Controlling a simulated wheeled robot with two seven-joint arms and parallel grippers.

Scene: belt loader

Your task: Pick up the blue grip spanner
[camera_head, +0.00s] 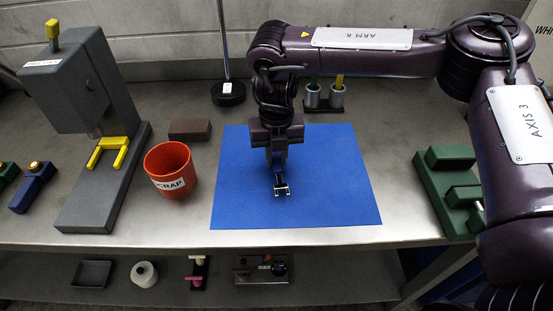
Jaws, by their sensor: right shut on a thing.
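My right gripper (281,187) comes down from above over the blue mat (340,205). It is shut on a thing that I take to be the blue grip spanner. The spanner is hidden by the gripper or blends with the blue mat, so I cannot make out its outline. I cannot tell whether it touches the mat. My left gripper is not in view.
An orange-red scrap bin (168,185) and a grey press (85,85) with a yellow fork stand left of the mat. Metal cups (337,97) with green and yellow handles stand behind it. Green blocks (452,158) are at right. A lower shelf (335,290) holds small items.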

